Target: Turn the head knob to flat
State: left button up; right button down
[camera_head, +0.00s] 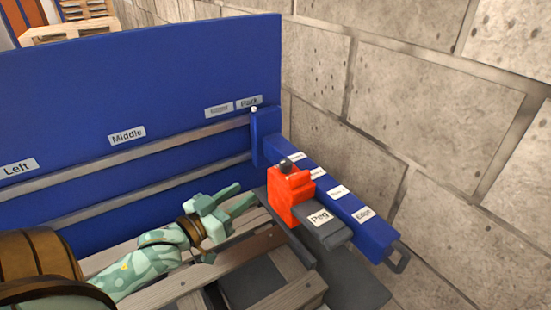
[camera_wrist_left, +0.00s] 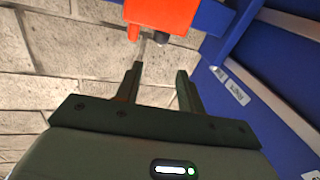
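The red head (camera_head: 289,197) sits on a blue arm (camera_head: 327,194) along the wall, with a small dark knob (camera_head: 287,164) on its top. I cannot read the knob's setting. A grey block labelled "Peg" (camera_head: 318,222) lies beside the head. My left gripper (camera_head: 239,197) is open and empty, to the left of the head and apart from it. In the left wrist view the red head (camera_wrist_left: 165,13) shows beyond the open fingers (camera_wrist_left: 160,70), with a dark round part and a thin pale pin at its lower edge. My right gripper is not in view.
A blue panel (camera_head: 70,100) with grey rails and labels "Left", "Middle" and "Park" stands behind. A stone block wall (camera_head: 420,110) closes off the right side. Wooden pallet slats (camera_head: 185,285) lie under my left arm.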

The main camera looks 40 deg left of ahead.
aim_at(281, 169)
pick_arm(q)
jog(key=shift+m, duration=0.5)
jog(key=w, duration=0.5)
jog(key=w+d+b, duration=0.1)
jog(key=w, duration=0.4)
jog(key=w+d, duration=0.1)
jog(key=w, duration=0.5)
jog(key=shift+d+f+b, duration=0.1)
jog(key=shift+f+b, duration=0.15)
jog(key=shift+b, duration=0.15)
jog(key=c, duration=0.7)
